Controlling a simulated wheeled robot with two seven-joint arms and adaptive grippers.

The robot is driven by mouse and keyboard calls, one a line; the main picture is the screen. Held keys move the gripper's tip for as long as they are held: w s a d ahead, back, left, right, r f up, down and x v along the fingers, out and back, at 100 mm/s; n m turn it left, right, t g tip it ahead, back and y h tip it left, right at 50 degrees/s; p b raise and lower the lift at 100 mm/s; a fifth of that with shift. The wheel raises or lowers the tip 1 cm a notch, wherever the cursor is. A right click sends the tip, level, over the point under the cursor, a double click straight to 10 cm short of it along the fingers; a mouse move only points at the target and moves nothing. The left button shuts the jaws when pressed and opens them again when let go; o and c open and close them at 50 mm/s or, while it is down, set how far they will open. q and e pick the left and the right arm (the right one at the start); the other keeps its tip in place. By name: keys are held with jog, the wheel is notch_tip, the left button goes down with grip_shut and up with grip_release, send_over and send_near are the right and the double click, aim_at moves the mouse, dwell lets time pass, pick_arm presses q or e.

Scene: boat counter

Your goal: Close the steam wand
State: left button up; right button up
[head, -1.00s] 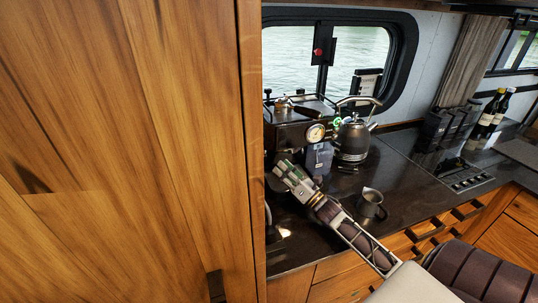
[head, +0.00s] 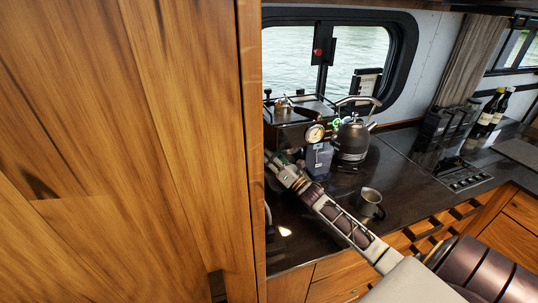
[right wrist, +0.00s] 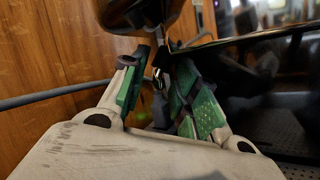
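The espresso machine (head: 290,135) stands on the dark counter, its left part hidden by the wooden cabinet. My right gripper (head: 274,160) is at its lower front, partly hidden by the cabinet edge. In the right wrist view, the gripper (right wrist: 161,72) has its green-padded fingers apart, with a small gap between the tips. A small metallic part shows in or behind that gap; I cannot tell whether the fingers touch it. A thin grey rod (right wrist: 50,95) runs in from the left behind the left finger. I cannot tell whether it is the steam wand. My left gripper is not in view.
The wooden cabinet (head: 130,150) fills the left side and blocks the view. A black kettle (head: 352,140) and a metal pitcher (head: 370,203) stand right of the machine. A dark rounded body (right wrist: 140,15) hangs above the fingers. The counter's front is mostly clear.

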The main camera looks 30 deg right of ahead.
jog(key=shift+w+a+r, duration=0.1)
jog(key=shift+w+r, duration=0.05)
jog(key=shift+w, duration=0.2)
grip_shut()
jog(key=shift+d+n+g+y+b, duration=0.2)
jog(key=shift+n+g+y+b, duration=0.2)
jog(key=shift+n+y+b, duration=0.5)
grip_release()
